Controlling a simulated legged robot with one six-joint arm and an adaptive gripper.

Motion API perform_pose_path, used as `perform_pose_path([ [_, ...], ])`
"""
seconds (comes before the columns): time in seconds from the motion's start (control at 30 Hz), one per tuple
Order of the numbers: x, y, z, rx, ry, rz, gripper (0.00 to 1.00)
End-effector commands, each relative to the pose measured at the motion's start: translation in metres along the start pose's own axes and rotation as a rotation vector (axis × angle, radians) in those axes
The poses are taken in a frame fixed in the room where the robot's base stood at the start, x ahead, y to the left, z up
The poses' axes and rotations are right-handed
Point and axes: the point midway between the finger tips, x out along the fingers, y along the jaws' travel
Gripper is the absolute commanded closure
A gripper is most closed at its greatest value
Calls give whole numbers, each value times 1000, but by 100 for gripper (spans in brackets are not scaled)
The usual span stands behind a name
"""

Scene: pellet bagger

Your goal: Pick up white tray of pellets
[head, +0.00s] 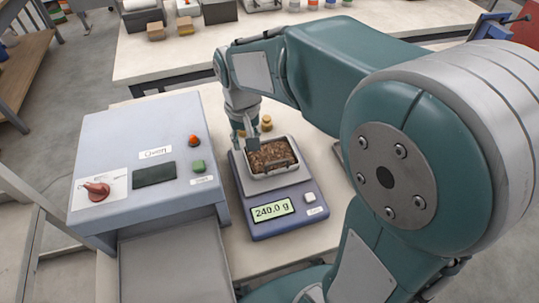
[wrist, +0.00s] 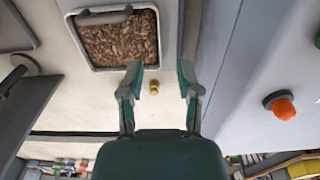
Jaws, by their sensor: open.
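The white tray (head: 274,174) is full of brown pellets (head: 270,154) and sits on the scale (head: 262,232), whose display reads 240.0 g. In the wrist view the tray (wrist: 120,68) is at the top left, with a handle bar (wrist: 104,16) across its upper part. My gripper (head: 252,134) points down near the tray's back left edge in the head view. In the wrist view my gripper (wrist: 160,78) has its two fingers spread apart with nothing held between them. The tray lies beyond the fingertips and to the left. Contact with the rim cannot be told.
An oven (head: 140,120) with an orange-red button and green button stands close left of the scale. Small brass weights (head: 266,123) sit behind the tray. A back table (head: 180,60) holds boxes and bottles. Some bench is clear in front of the scale's right side.

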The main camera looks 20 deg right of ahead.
Motion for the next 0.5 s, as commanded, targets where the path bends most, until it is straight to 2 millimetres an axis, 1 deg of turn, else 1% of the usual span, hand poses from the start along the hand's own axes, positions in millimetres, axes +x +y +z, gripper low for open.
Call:
perform_pose_path([
  [0.07,7,0,-1,0,-5,1,56],
  [0.3,45,0,-1,0,-5,1,56],
  [0.5,61,0,-2,0,-3,0,56],
])
